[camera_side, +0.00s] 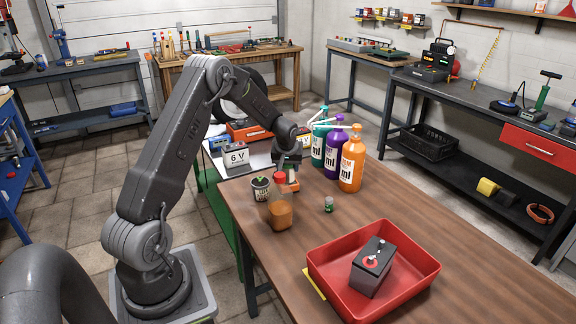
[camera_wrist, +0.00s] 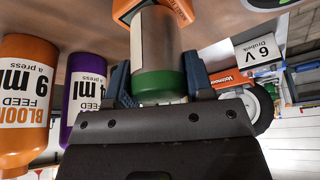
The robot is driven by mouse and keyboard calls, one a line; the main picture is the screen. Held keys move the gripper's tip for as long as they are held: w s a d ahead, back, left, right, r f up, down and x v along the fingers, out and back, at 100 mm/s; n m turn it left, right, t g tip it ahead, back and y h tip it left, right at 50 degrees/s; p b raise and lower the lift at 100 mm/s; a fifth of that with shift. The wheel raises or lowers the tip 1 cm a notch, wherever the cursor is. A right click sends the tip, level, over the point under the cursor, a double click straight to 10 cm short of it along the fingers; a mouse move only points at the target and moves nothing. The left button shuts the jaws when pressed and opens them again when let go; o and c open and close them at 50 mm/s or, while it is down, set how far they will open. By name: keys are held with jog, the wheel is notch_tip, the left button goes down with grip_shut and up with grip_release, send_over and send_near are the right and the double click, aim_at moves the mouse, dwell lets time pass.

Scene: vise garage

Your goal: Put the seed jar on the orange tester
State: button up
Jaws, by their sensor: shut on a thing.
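My gripper (camera_wrist: 158,78) is shut on the seed jar (camera_wrist: 160,55), a pale cylinder with a green lid, between its two dark blue fingers in the wrist view. That view is upside down, so the jar is upright, lid up. The orange tester (camera_wrist: 172,10) shows at the top edge, at the jar's base; whether they touch I cannot tell. In the side view my gripper (camera_side: 289,166) is low over the far left part of the brown table, just left of the bottles. The held jar and the tester are mostly hidden there.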

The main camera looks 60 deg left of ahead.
jog(key=shift+f, duration=0.1)
jog(key=o, duration=0.9)
